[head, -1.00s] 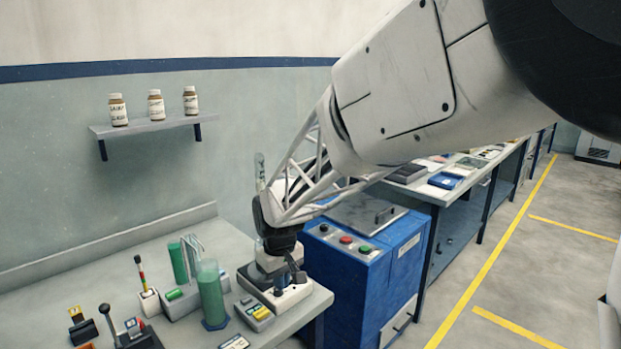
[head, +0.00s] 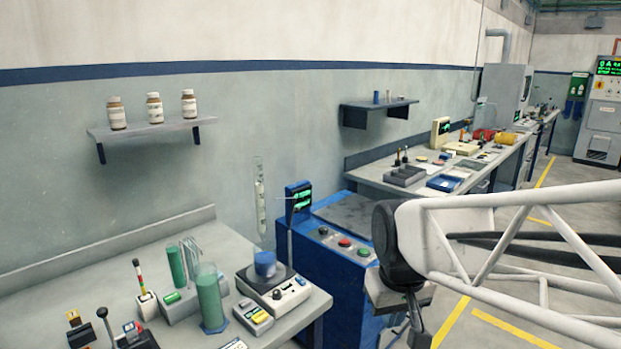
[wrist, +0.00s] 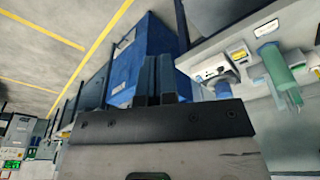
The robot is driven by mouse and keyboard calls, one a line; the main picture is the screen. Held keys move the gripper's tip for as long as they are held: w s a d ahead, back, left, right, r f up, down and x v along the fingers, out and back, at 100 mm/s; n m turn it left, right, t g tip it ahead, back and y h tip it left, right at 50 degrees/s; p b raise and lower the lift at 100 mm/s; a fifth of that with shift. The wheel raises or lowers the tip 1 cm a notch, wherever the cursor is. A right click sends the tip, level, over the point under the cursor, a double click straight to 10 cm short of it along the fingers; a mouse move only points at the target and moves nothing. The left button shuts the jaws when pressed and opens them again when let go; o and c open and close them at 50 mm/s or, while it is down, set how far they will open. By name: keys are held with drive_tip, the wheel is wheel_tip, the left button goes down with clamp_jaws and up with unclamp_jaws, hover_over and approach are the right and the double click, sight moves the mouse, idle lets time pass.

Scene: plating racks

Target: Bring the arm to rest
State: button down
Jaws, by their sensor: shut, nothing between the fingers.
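My gripper (head: 410,332) hangs at the end of my white lattice arm in the right half of the head view, pointing down. It is in front of the blue cabinet (head: 335,262), to the right of the workbench. In the wrist view its two dark fingers (wrist: 162,78) are together, with nothing held between them. The blue cabinet also shows just beyond the fingers in the wrist view (wrist: 150,48).
The workbench (head: 180,230) holds a green-filled cylinder (head: 210,300), a rack and small tools. A wall shelf (head: 150,130) carries three bottles. A long bench (head: 480,160) with equipment runs behind my arm. Open floor (head: 570,190) with yellow lines lies to the right.

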drive_tip(key=s+d+m, duration=0.2)
drive_tip(key=s+d, duration=0.3)
drive_tip(key=s, duration=0.5)
drive_tip(key=shift+f+t, duration=0.3)
